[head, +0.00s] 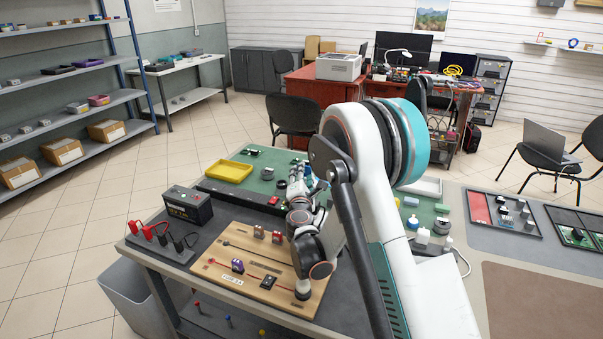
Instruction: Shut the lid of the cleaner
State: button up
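I cannot make out a cleaner or its lid for certain in the head view; my arm covers part of the bench. My gripper (311,184) is at the far end of my arm, over the green mat on the workbench. It is small and partly covered by my own arm links, so I cannot tell whether its fingers are open or shut, or whether it touches anything.
A yellow tray (229,171) and a black battery (187,206) stand left of my arm. A wooden board (240,262) with small parts lies at the front. White bottles and small blocks stand right of my arm. A brown mat (540,300) at the right is bare.

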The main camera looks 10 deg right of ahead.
grip_shut()
